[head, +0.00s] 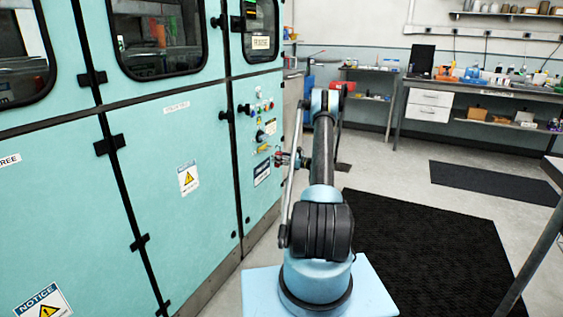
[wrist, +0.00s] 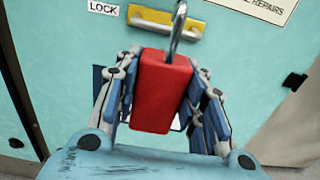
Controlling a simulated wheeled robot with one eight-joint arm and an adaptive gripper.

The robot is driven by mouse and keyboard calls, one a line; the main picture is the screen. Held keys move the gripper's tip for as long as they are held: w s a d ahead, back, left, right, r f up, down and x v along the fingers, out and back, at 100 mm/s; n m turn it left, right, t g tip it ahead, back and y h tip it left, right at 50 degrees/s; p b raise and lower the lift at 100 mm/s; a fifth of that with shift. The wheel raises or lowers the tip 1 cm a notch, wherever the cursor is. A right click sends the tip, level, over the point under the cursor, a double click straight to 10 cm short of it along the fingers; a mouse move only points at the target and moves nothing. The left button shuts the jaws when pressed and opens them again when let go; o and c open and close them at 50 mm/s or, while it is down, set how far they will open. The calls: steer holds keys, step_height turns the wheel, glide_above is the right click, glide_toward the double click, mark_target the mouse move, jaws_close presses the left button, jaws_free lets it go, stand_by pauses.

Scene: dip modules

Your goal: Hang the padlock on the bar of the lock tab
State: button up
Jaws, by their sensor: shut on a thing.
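In the wrist view a red padlock (wrist: 162,92) with a grey metal shackle (wrist: 179,30) is held between the fingers of my gripper (wrist: 165,100), which is shut on it. The shackle points up, toward the yellow lock tab (wrist: 148,17) on the teal cabinet panel. The tab has a pale metal bar (wrist: 167,27) across it. The shackle overlaps the bar's right part in the picture; I cannot tell whether they touch. In the head view my gripper (head: 287,160) is small beside the cabinet's control panel, and the padlock is hard to make out there.
The teal cabinet (head: 200,150) fills the left side, with a control panel (head: 262,118) of knobs and buttons. A LOCK label (wrist: 103,8) is left of the tab. Black mats (head: 430,240) lie on the open floor to the right. A workbench (head: 475,92) stands at the back.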

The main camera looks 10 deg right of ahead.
steer(key=shift+x, duration=2.75)
steer(key=shift+d+f, duration=0.1)
steer(key=shift+f, duration=0.55)
steer(key=shift+f, duration=0.1)
steer(key=o, duration=1.2)
steer(key=shift+s, duration=0.1)
